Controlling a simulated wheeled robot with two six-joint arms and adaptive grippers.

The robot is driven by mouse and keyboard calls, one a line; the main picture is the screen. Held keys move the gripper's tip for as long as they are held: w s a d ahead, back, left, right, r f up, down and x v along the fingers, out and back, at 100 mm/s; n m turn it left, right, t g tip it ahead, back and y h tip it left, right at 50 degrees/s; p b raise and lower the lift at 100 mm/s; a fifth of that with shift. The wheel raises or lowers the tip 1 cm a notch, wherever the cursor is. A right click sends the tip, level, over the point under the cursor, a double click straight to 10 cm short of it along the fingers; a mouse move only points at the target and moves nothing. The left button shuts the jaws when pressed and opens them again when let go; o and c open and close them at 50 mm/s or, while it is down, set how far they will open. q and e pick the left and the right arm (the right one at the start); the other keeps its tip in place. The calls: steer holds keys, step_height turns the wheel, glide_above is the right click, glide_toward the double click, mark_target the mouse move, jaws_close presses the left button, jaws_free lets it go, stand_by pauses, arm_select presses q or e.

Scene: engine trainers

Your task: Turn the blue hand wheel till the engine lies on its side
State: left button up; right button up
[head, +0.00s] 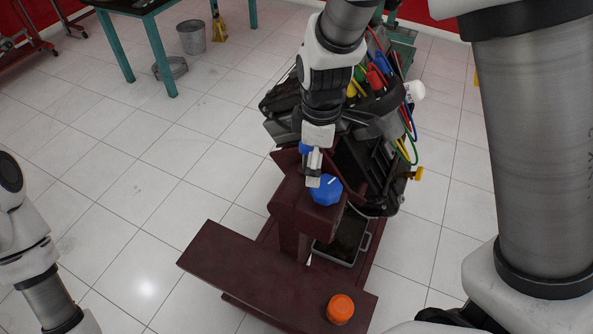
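The blue hand wheel (325,194) sits on top of the dark red engine stand (222,262), near the middle of the head view. The dark grey engine (362,172), with coloured hoses, is mounted behind it and partly hidden by my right arm. It looks tilted, but its exact angle is hard to tell. My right gripper (314,178) points down at the wheel's left edge, with its fingertips overlapping the rim. Whether it touches or grips the wheel is unclear. My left arm shows at the lower left, but its gripper is out of view.
An orange round part (340,309) sits on the stand's front beam. A grey tray (359,252) lies low beneath the engine. A teal-legged table (160,55) and a metal bucket (191,37) stand at the back left. The tiled floor left of the stand is clear.

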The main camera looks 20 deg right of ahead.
mark_target(326, 185)
steer(key=s+f, duration=0.1)
steer(key=s+d+f, duration=0.1)
steer(key=f, duration=0.1)
steer(key=d+f+p, duration=0.1)
steer(key=shift+s+d+f, duration=0.15)
steer(key=shift+s+d, duration=0.05)
steer(key=shift+s, duration=0.2)
steer(key=f, duration=0.1)
steer(key=w+a+f, duration=0.1)
steer(key=shift+w+a+f, duration=0.25)
steer(key=shift+w+f, duration=0.15)
steer(key=shift+s+d, duration=0.2)
steer(key=shift+s+d+r, duration=0.15)
steer(key=shift+s, duration=0.1)
steer(key=c, duration=0.6)
steer(key=shift+d, duration=0.1)
steer(key=c, duration=0.5)
arm_select(q)
steer(key=shift+s+d+r, duration=0.3)
steer(key=shift+d+r, duration=0.05)
steer(key=shift+r, duration=0.15)
steer(key=shift+s+d+r, duration=0.3)
steer(key=shift+r, duration=0.2)
arm_select(e)
steer(key=shift+c, duration=0.3)
